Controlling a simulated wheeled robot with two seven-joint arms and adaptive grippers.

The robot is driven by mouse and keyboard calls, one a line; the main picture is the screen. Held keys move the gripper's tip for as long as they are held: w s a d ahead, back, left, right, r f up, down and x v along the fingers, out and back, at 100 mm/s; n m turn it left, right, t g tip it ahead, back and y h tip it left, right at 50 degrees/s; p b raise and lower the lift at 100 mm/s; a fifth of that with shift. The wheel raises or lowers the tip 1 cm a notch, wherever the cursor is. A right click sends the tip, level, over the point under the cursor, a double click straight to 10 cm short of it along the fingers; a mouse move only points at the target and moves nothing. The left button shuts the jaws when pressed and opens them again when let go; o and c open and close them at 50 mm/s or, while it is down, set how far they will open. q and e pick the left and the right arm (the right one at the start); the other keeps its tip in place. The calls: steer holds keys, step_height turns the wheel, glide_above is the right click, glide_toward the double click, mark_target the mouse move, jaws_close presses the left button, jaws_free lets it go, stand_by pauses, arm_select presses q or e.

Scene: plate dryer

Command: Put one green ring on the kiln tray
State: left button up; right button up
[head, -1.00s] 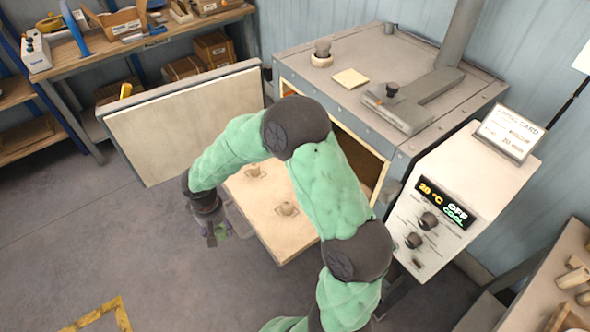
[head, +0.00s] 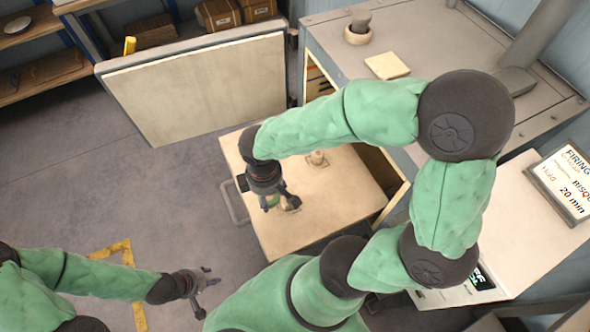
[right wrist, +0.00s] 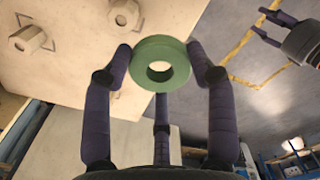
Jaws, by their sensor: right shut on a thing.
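My right gripper (head: 280,203) is shut on a green ring (right wrist: 160,63), which sits between its fingertips in the right wrist view. In the head view the ring (head: 272,201) is partly hidden by the fingers, over the pale kiln tray (head: 330,205). My left gripper (head: 203,282) is open and empty, low at the left, away from the tray.
The kiln (head: 400,50) stands behind the tray, its door (head: 200,90) swung open to the left. The kiln's control box (head: 520,220) is at the right. Shelves (head: 45,55) stand at the back left. The floor (head: 130,190) left of the tray is clear.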

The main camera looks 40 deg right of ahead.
mark_target(291, 176)
steer(key=shift+s+n, duration=0.4)
steer(key=shift+s, duration=0.4)
steer(key=shift+w+d+f, duration=0.1)
steer(key=w+d+f+b, duration=0.1)
steer(key=w+d+f, duration=0.1)
steer(key=w+f, duration=0.1)
steer(key=w+d+f+b, duration=0.1)
steer(key=w+d+f, duration=0.1)
steer(key=w+f, duration=0.1)
steer(key=w+d+f+b, duration=0.2)
steer(key=w+f, duration=0.1)
steer(key=w, duration=0.2)
steer(key=shift+d, duration=0.25)
steer(key=shift+w+d+f, duration=0.1)
steer(key=shift+w+f, duration=0.05)
steer(key=shift+f, duration=0.05)
steer(key=shift+w+d+f+b, duration=0.15)
steer(key=shift+f+b, duration=0.55)
steer(key=shift+f, duration=0.95)
steer(key=shift+f, duration=0.1)
